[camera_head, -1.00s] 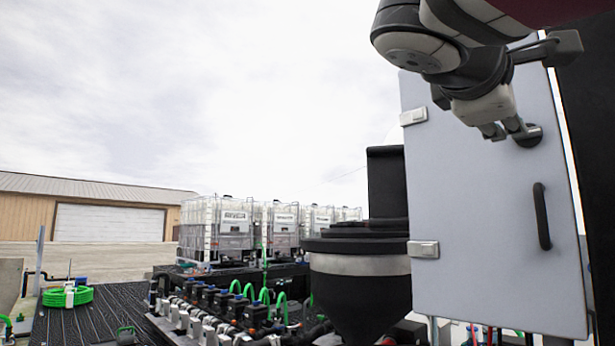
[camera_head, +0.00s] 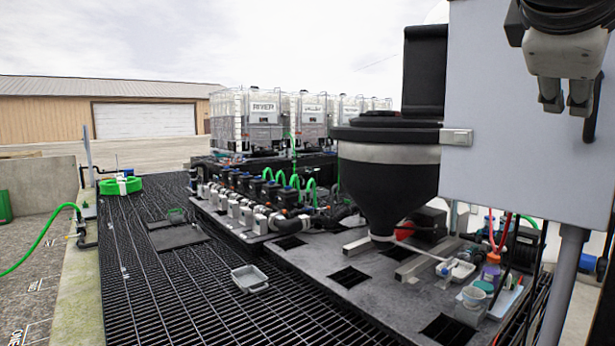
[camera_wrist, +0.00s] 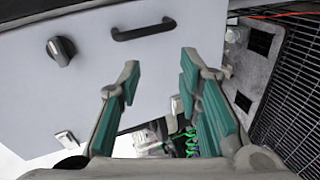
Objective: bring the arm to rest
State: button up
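My gripper (camera_head: 567,97) hangs at the top right of the head view, in front of the grey cabinet (camera_head: 495,135), with its fingers pointing down. In the wrist view my gripper (camera_wrist: 160,92) shows its two green-padded fingers standing wide apart, with nothing between them. The cabinet door also shows in the wrist view (camera_wrist: 100,75), with a black bar handle (camera_wrist: 144,30) and a round black knob (camera_wrist: 61,51). I cannot tell how close the fingers are to the door.
A black hopper (camera_head: 385,185) stands left of the cabinet. White caged totes (camera_head: 250,120) stand behind a valve manifold (camera_head: 245,200). A grey tray (camera_head: 250,279) lies on the black grating (camera_head: 180,300). Cups (camera_head: 472,300) and bottles sit low right. The grating at left is mostly clear.

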jog(key=s+a+f+m+g+y+p, duration=0.1)
jog(key=s+a+f+m+y+p, duration=0.1)
jog(key=s+f, duration=0.3)
jog(key=s+a+f+m+g+y+p, duration=0.2)
jog(key=s+a+f+y, duration=0.2)
jog(key=f, duration=0.9)
jog(key=s+a+f+m+g+y+p, duration=0.2)
jog(key=s+f, duration=0.4)
jog(key=f, duration=0.3)
jog(key=shift+a+f+m+y, duration=0.3)
jog(key=shift+a+y, duration=0.5)
jog(key=shift+y, duration=0.4)
jog(key=shift+s, duration=0.1)
